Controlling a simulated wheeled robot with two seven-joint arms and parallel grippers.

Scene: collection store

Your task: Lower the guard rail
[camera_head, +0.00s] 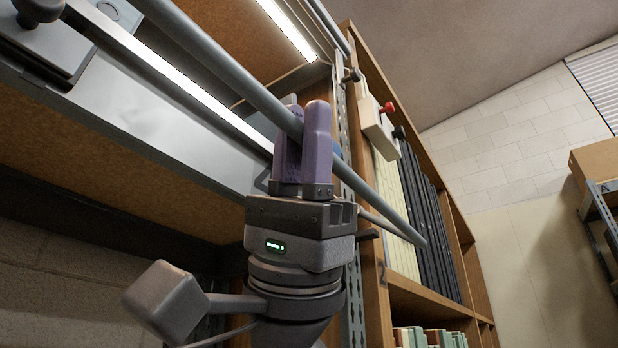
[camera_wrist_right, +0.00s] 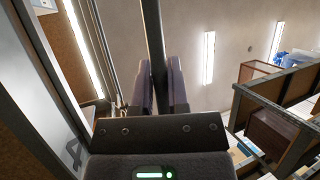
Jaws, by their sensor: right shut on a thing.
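The guard rail (camera_head: 222,65) is a long grey round bar. In the head view it runs slanting from the top left down to the right, across the front of the shelving. My right gripper (camera_head: 303,130) has its purple fingers on either side of the bar and is shut on it. In the right wrist view the rail (camera_wrist_right: 152,35) passes between the two fingers of the gripper (camera_wrist_right: 161,85). My left gripper is not in view.
A wooden shelf unit (camera_head: 374,255) with dark and cream binders (camera_head: 428,215) stands just right of my gripper. A small box with a red knob (camera_head: 387,108) is fixed to its upright. More shelving (camera_head: 596,200) stands at the far right.

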